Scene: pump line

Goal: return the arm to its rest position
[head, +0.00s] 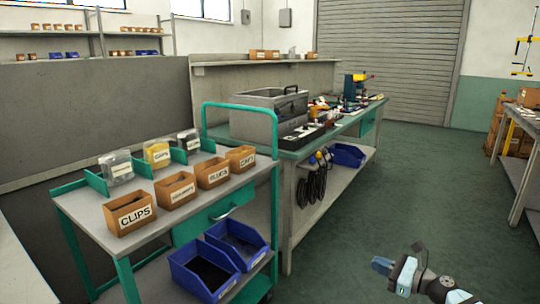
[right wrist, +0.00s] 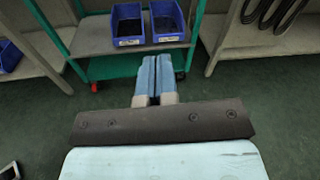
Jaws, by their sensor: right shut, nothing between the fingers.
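My right gripper (head: 382,265) is at the lower right of the head view, in the air over the green floor. It is apart from the cart and the bench. In the right wrist view its two blue fingers (right wrist: 157,78) lie side by side, shut, with nothing between them. They point toward the lower shelf of the cart, which lies beyond them. My left gripper is in neither view.
A green-framed cart (head: 90,216) at left carries labelled cardboard bins (head: 130,213), with blue bins (head: 203,272) on its lower shelf. A workbench (head: 300,150) with a grey toolbox (head: 262,118) stands behind it. The floor (head: 400,190) right of the bench is clear.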

